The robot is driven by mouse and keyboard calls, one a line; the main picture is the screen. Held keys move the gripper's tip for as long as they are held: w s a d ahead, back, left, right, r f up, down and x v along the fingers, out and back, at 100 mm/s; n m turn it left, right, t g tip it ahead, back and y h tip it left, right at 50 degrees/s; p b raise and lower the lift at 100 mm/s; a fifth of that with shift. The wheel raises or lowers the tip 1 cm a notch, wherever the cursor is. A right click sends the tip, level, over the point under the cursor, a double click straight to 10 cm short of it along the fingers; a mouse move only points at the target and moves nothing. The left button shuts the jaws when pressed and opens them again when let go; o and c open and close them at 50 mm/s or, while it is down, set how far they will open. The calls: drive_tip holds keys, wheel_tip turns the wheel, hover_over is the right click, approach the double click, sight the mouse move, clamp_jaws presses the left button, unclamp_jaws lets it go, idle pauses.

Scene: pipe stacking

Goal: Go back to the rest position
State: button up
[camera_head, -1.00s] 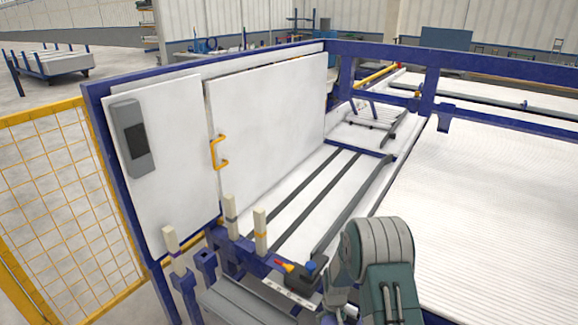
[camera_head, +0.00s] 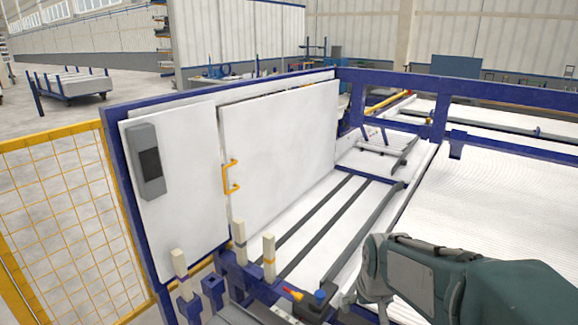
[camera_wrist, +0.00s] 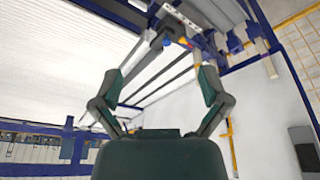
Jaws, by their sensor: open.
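My gripper (camera_wrist: 160,82) shows in the wrist view with its two dark green fingers spread wide apart and nothing between them. In the head view my arm crosses the lower right, and the gripper's fingers are not clearly visible there. The wrist view is tilted, with the white panels and the blue frame at a slant behind the fingers. No pipe is held.
A blue frame (camera_head: 390,78) with white panels (camera_head: 280,135) and a yellow handle (camera_head: 231,177) stands ahead. Several cream-tipped posts (camera_head: 269,250) stand at its front. A yellow mesh fence (camera_head: 65,215) is at left. A white ribbed surface (camera_head: 500,195) lies at right.

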drive_tip(key=s+r+t, duration=0.1)
drive_tip(key=s+r, duration=0.2)
drive_tip(key=s, duration=0.5)
drive_tip(key=s+r+t, duration=0.1)
drive_tip(key=s+r, duration=0.3)
drive_tip(key=s, duration=0.5)
drive_tip(key=shift+r+m, duration=0.25)
drive_tip(key=shift+m, duration=0.15)
drive_tip(key=shift+w, duration=0.1)
